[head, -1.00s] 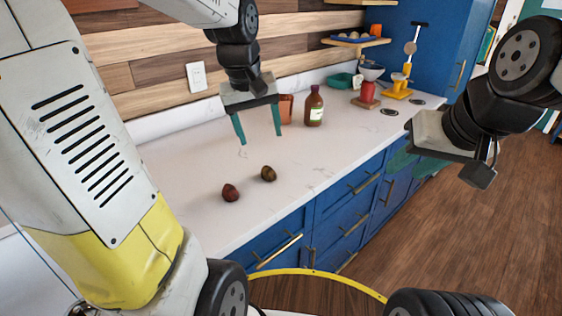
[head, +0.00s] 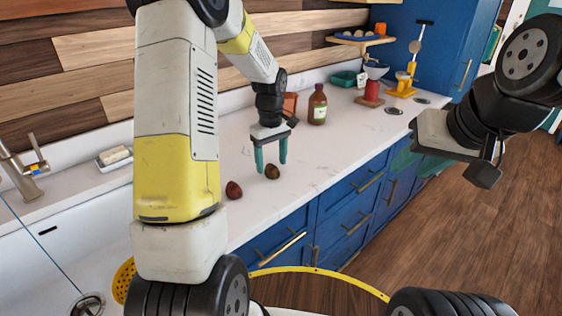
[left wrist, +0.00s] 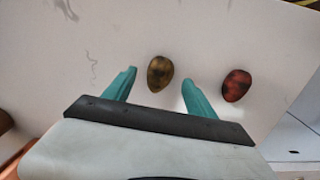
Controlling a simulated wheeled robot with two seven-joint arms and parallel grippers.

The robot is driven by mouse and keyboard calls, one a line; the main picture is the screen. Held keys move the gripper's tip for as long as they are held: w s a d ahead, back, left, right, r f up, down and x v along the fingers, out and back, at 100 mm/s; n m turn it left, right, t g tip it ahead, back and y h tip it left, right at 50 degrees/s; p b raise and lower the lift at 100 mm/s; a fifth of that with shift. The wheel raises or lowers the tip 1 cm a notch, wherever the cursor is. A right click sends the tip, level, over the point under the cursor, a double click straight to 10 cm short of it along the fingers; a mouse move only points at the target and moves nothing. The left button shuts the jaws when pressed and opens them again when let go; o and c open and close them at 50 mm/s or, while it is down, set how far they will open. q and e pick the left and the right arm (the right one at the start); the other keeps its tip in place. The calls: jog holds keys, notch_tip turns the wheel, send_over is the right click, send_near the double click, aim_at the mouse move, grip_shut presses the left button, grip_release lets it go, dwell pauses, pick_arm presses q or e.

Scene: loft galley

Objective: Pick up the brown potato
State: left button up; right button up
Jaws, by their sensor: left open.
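The brown potato (head: 272,172) lies on the white counter. In the left wrist view the brown potato (left wrist: 160,73) shows just beyond and between the two finger tips. A second, reddish potato (head: 234,190) lies beside it, and it shows to the right of the fingers in the left wrist view (left wrist: 236,85). My left gripper (head: 271,168) is open with its teal fingers pointing down above the brown potato; nothing is between them that I can see held. The left gripper also shows in the left wrist view (left wrist: 158,82). My right gripper (head: 432,158) is off to the right, over the floor side, its fingers partly hidden.
A brown bottle (head: 317,105) and an orange-brown container (head: 290,104) stand behind the left gripper. A sink with a tap (head: 20,175) is at left. The counter's front is clear.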

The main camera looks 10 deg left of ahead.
pick_arm(q)
notch_tip(320, 180, down, 2)
jog(key=shift+f, duration=0.25)
jog(key=c, duration=1.4)
grip_shut()
jog(key=shift+r, duration=0.15)
